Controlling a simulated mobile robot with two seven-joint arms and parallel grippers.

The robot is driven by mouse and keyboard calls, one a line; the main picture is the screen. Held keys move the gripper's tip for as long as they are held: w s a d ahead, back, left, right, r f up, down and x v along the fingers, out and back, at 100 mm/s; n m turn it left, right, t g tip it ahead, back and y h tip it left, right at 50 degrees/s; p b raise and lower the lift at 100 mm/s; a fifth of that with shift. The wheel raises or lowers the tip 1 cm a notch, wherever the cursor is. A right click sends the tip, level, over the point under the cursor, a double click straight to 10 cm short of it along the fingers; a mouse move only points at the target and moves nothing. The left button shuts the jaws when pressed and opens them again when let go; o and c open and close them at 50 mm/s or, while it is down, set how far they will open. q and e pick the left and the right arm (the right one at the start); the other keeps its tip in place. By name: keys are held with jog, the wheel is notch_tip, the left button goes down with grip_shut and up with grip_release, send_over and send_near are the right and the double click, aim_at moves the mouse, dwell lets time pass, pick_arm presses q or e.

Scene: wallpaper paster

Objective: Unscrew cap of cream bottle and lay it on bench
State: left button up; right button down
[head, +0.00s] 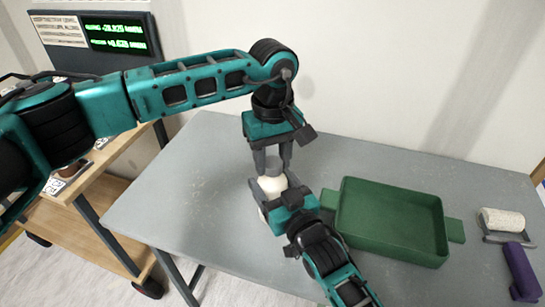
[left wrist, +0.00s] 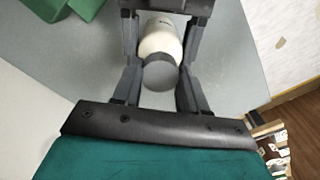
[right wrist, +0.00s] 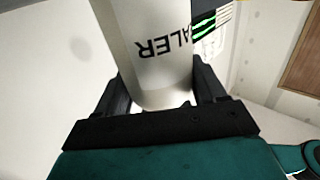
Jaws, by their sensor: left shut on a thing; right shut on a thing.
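The cream bottle (head: 271,186) stands over the middle of the grey bench (head: 200,190), partly hidden by my grippers. My left gripper (head: 272,164) points down from above and is shut on the grey cap (left wrist: 160,74). In the left wrist view the cap sits at the end of the bottle (left wrist: 161,38), between the fingers (left wrist: 160,80). My right gripper (head: 272,188) reaches in from the front and is shut around the bottle's body. The right wrist view shows the bottle (right wrist: 150,55) with dark lettering, partly cut off, between the fingers (right wrist: 162,85). I cannot tell whether the cap's thread is engaged.
A green tray (head: 392,222) with side handles lies on the bench to the right. A white roller (head: 502,220) and a purple-handled tool (head: 522,270) lie at the far right. A wooden cart (head: 85,220) stands left. The bench's left part is clear.

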pick_arm(q)
jog(key=n, duration=0.3)
jog(key=shift+n, duration=0.4)
jog(key=n, duration=0.8)
jog(key=shift+n, duration=0.4)
jog(key=n, duration=0.3)
jog(key=shift+n, duration=0.4)
jog(key=n, duration=0.8)
jog(key=shift+n, duration=0.4)
jog(key=n, duration=0.3)
jog(key=shift+n, duration=0.3)
jog(key=n, duration=0.3)
jog(key=shift+r+n, duration=0.1)
jog(key=shift+n, duration=0.2)
